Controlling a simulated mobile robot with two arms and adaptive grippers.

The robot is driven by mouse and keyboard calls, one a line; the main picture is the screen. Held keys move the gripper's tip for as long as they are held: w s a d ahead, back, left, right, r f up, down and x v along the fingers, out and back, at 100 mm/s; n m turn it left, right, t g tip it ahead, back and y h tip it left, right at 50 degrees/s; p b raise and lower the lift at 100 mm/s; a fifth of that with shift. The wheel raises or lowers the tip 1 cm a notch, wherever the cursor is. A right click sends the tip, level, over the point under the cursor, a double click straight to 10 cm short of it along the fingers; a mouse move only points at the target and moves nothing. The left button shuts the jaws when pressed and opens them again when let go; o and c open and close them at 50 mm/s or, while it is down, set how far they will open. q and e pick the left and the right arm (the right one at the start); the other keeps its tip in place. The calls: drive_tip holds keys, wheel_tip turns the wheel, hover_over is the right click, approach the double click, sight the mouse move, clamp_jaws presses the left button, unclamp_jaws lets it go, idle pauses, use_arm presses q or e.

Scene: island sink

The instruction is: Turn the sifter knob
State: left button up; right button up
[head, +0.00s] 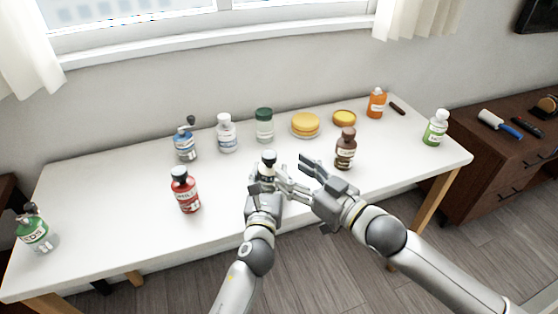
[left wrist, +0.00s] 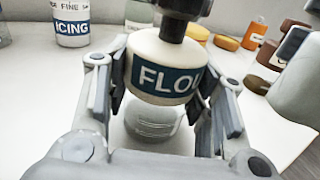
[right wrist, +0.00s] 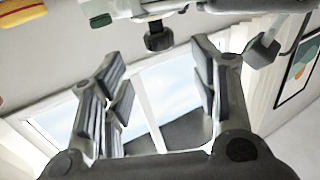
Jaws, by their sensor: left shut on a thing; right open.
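A white flour sifter with a blue label (left wrist: 165,72) fills the middle of the left wrist view. My left gripper (left wrist: 165,95) is shut around its body from both sides. A dark knob (left wrist: 186,22) tops the sifter; in the head view only the sifter's upper part (head: 268,163) shows above my left gripper (head: 266,184). My right gripper (head: 297,172) is open and empty, just right of the sifter. In the right wrist view a dark knob-like part (right wrist: 158,38) lies beyond its parted fingers (right wrist: 160,95); whether it is the sifter's knob I cannot tell.
A red bottle (head: 185,192) stands left and a brown bottle (head: 345,152) right of the grippers. Behind are a blue cranked jar (head: 186,148), a white icing container (head: 227,138), a green-lidded jar (head: 264,130) and a yellow round item (head: 305,125).

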sight(273, 159)
drive_tip(key=v, duration=0.3)
drive_tip(key=shift+s+d, duration=0.15)
drive_tip(key=shift+s, duration=0.05)
idle(0.4)
drive_tip(key=shift+n+g+y, duration=0.3)
drive_tip(key=shift+y, duration=0.1)
drive_tip(key=x, duration=1.2)
drive_tip(key=shift+w+d, duration=0.25)
drive_tip(key=shift+w, duration=0.05)
drive_tip(key=shift+c, duration=0.2)
drive_tip(key=c, duration=1)
drive_tip(key=shift+s+a+m+t+h, duration=0.15)
drive_tip(key=shift+a+m+t+h, duration=0.1)
drive_tip(key=shift+m+t+h, duration=0.2)
drive_tip(key=shift+d+m+t+h, duration=0.1)
drive_tip(key=shift+m+t+h, duration=0.15)
drive_tip(key=shift+h, duration=0.2)
